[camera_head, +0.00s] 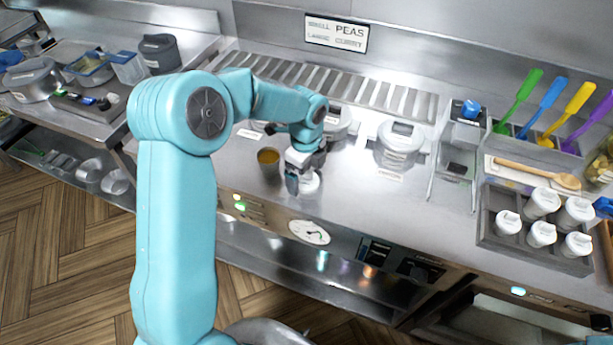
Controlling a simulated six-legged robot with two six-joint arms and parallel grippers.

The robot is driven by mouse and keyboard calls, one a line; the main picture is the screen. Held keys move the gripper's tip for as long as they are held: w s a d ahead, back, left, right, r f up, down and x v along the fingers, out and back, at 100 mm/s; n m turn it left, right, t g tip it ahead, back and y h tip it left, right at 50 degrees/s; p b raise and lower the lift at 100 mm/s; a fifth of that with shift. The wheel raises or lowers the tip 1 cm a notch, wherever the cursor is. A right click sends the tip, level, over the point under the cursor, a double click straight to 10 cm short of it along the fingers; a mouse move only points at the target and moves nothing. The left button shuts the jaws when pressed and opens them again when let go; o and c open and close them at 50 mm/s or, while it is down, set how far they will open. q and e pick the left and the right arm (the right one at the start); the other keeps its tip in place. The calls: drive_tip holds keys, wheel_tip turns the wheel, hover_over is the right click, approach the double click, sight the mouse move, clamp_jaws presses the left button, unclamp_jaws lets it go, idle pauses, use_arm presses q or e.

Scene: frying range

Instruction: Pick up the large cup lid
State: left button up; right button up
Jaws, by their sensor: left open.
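My left arm comes up from the bottom left and reaches over the steel counter. Its gripper (294,184) is open, pointing down close to the counter's front edge. A small white round thing (311,184) sits right at the fingers, partly hidden by them; it may be the large cup lid, but it is too small to tell. I cannot tell whether the fingers touch it. An open cup with brownish contents (268,157) stands just left of the gripper. My right gripper is not in view.
Round lidded pots (400,140) are set into the counter behind and right of the gripper. A grey rack of white-capped bottles (532,250) and colored-handled utensils (550,98) are at the right. A sign (336,32) hangs on the wall. The counter right of the gripper is clear.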

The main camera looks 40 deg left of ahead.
use_arm(q)
drive_tip(key=shift+f, duration=0.2)
drive_tip(key=c, duration=1.1)
